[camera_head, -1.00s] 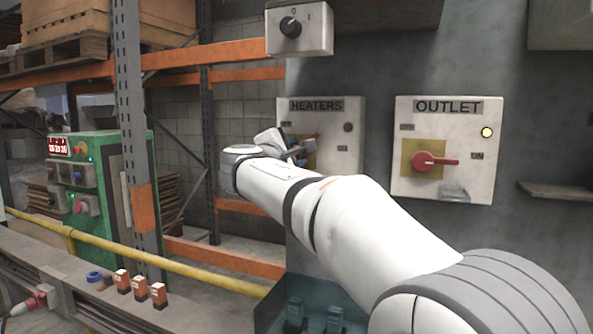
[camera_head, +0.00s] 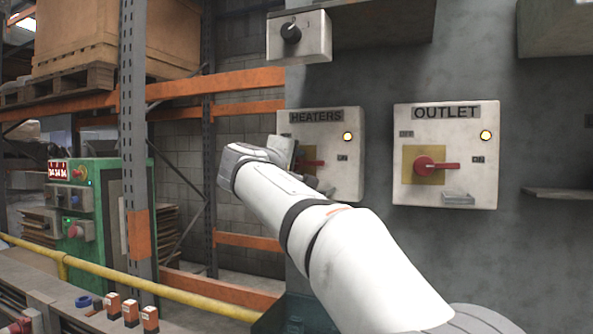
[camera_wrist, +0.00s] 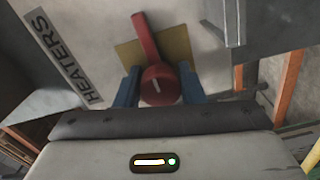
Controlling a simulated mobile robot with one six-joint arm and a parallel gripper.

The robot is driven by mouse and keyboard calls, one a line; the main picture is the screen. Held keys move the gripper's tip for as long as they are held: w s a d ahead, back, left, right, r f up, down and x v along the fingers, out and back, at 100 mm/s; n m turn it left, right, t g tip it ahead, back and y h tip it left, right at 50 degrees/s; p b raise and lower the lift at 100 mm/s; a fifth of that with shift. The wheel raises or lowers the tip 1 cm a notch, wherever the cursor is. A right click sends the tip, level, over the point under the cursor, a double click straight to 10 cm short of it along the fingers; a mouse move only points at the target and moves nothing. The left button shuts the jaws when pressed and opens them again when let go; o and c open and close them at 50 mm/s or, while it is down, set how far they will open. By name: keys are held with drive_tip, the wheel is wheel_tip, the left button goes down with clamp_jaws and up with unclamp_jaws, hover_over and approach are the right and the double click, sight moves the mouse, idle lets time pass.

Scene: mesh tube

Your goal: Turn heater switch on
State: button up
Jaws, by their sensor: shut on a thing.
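The heater switch is a red rotary handle on a yellow plate, on the box labelled HEATERS (camera_head: 345,180). Its red handle (camera_head: 312,162) shows past my gripper and points right, roughly level, towards the ON mark. The heater box's indicator lamp (camera_head: 347,136) is lit. In the wrist view the red switch (camera_wrist: 147,40) sits between the two blue fingers of my gripper (camera_wrist: 160,86), which is shut on its round hub. In the head view my wrist hides the left part of the switch and my fingertips.
The OUTLET box (camera_head: 475,185) to the right has a similar red handle and a lit lamp. A black-knob box (camera_head: 315,45) hangs above. Orange racking (camera_head: 240,87) stands to the left. A ledge (camera_head: 560,193) sticks out at right.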

drive_tip(key=shift+f, duration=0.15)
idle(0.3)
drive_tip(key=o, duration=1)
drive_tip(key=v, duration=0.8)
